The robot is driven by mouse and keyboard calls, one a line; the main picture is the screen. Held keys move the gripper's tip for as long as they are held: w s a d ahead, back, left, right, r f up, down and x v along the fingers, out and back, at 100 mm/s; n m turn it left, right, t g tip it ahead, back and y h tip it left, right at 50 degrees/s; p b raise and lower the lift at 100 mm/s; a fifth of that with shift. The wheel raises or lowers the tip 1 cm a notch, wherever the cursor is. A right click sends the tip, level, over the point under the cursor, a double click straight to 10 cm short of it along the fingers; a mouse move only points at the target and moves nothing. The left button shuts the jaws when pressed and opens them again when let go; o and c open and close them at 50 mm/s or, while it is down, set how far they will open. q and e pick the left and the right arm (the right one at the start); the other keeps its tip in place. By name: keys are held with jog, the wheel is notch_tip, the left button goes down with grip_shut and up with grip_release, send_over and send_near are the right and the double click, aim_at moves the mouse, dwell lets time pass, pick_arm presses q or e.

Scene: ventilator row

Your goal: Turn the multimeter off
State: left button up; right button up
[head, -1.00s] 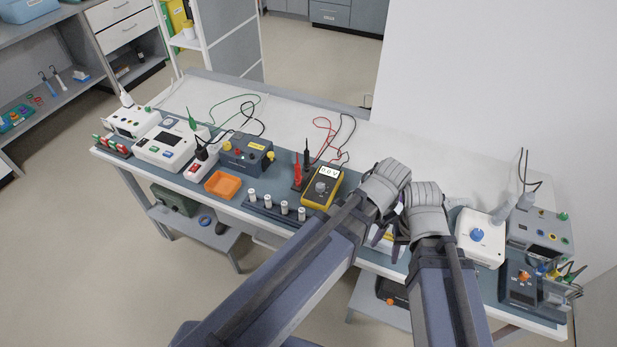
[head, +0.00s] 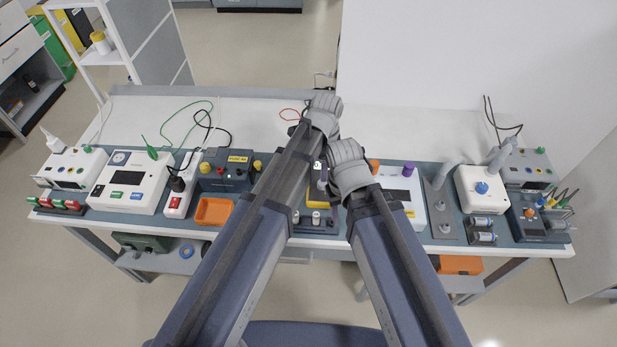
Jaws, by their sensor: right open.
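The yellow multimeter (head: 311,197) lies on the bench in the middle of the head view. Only a small part of its yellow body shows between my two forearms. Its display and dial are hidden. My right gripper (head: 321,181) is open, beside the right wrist and over the multimeter area. I cannot tell whether it touches the multimeter. My left arm crosses from lower left to the upper middle, and its gripper is hidden behind the wrist.
An orange tray (head: 213,211) and a dark power supply (head: 226,172) stand left of my arms. A rack with metal pegs (head: 316,222) lies at the bench's front edge. A white unit with a purple knob (head: 402,192) stands right. The back of the white bench is mostly clear.

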aim_at(322, 184)
pick_arm(q)
jog(key=shift+w+f+b, duration=0.15)
jog(key=shift+f+b, duration=3.8)
pick_arm(e)
jog(key=shift+f, duration=3.95)
pick_arm(q)
grip_shut()
